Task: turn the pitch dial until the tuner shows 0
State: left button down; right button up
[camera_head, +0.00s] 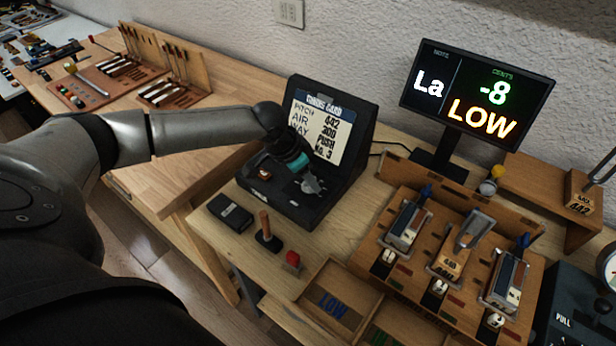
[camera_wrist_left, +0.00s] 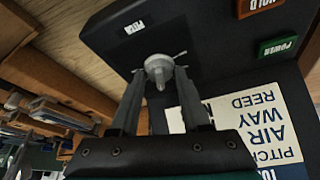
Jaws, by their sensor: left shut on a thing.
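The tuner screen (camera_head: 478,90) in the head view shows "La", "-8" cents and "LOW". The pitch dial (camera_wrist_left: 158,66) is a pale grey round knob with thin spokes on a black box, beside a small label (camera_wrist_left: 133,28). My left gripper (camera_head: 312,184) reaches over the black box (camera_head: 256,184), with its fingers shut on the dial. In the wrist view the two fingers (camera_wrist_left: 160,88) close on the dial from both sides. The dial's base is partly hidden by the fingers. My right gripper is not in view.
A white card (camera_head: 318,128) stands on the box's sloped back. A wooden rack (camera_head: 425,265) with reed parts stands to the right.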

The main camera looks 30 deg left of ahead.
pick_arm(q)
jog(key=shift+r+n+p, duration=0.15)
jog(key=shift+n+p, duration=0.15)
jog(key=shift+p, duration=0.55)
jog(key=n+y+p, duration=0.1)
jog(key=n+p, duration=0.1)
jog(key=p, duration=0.1)
jog(key=n+y+p, duration=0.1)
jog(key=n+p, duration=0.2)
jog(key=p, duration=0.1)
jog(key=n+y+p, duration=0.1)
jog(key=n+p, duration=0.2)
jog(key=p, duration=0.1)
jog(key=shift+s+d, duration=0.1)
jog(key=shift+d, duration=0.2)
jog(key=n+y+p, duration=0.1)
jog(key=n+p, duration=0.1)
jog(key=n, duration=0.1)
jog(key=shift+n+g, duration=0.3)
jog(key=shift+f+n+g+y+p, duration=0.1)
jog(key=shift+n+g+y+p, duration=0.2)
jog(key=shift+n, duration=0.55)
jog(key=shift+f+n+g+y+p, duration=0.1)
jog(key=shift+n+g+y+p, duration=0.25)
jog(key=shift+n, duration=0.5)
jog(key=shift+c, duration=1.9)
grip_release()
